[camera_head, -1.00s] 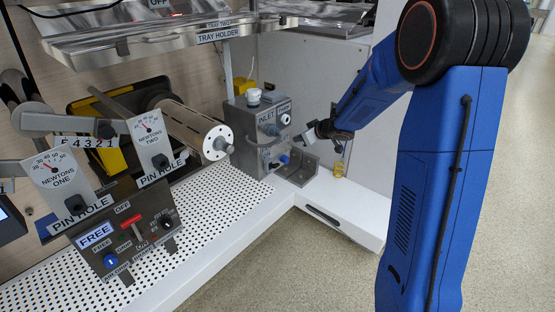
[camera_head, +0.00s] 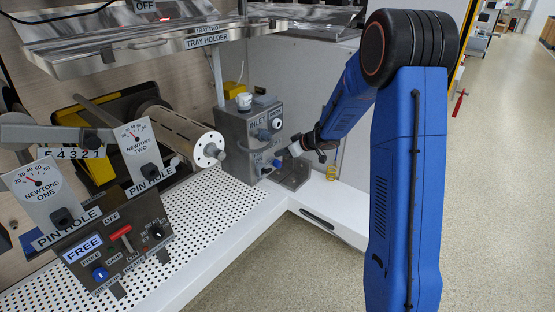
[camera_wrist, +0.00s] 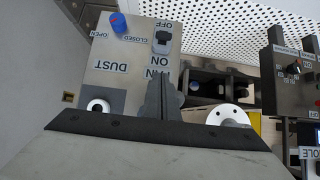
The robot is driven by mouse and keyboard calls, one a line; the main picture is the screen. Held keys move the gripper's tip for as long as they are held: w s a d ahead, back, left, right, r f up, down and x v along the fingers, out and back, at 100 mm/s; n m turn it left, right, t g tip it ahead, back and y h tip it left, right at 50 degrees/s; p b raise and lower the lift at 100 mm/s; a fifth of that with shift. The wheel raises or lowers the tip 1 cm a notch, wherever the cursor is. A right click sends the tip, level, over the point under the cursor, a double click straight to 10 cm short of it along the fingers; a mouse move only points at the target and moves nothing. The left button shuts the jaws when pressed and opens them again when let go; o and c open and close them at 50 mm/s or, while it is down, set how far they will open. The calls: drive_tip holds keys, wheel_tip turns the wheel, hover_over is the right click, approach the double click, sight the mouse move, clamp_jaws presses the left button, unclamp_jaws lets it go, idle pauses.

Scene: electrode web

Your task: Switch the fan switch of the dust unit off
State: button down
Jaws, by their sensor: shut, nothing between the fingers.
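The dust unit (camera_head: 235,150) is a grey box at the back of the white perforated bench. Its panel (camera_wrist: 130,55) appears upside down in the wrist view, with DUST, FAN, ON, OFF, OPEN and CLOSED labels. The fan switch (camera_wrist: 162,42) is a small dark switch with a pale face, between ON and OFF; its position is hard to tell. A blue knob (camera_wrist: 118,22) is beside it, also visible in the head view (camera_head: 277,163). My gripper (camera_head: 297,148) is shut and empty in front of the panel; its fingers (camera_wrist: 163,97) hide part of the FAN label.
A metal bracket (camera_head: 292,172) stands beside the unit, close below my gripper. A roller (camera_head: 185,132) is left of the unit. The tray holder (camera_head: 150,45) overhangs the bench. A control box (camera_head: 115,245) stands front left. The floor (camera_head: 310,270) is clear.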

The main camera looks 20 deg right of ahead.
hover_over(269, 170)
wheel_tip(269, 170, down, 6)
drive_tip(key=shift+w+r, duration=0.15)
drive_tip(key=shift+r, duration=0.05)
drive_tip(key=f, duration=0.2)
drive_tip(key=s+d+f, duration=0.1)
drive_tip(key=shift+s+f, duration=0.1)
drive_tip(key=shift+f, duration=0.2)
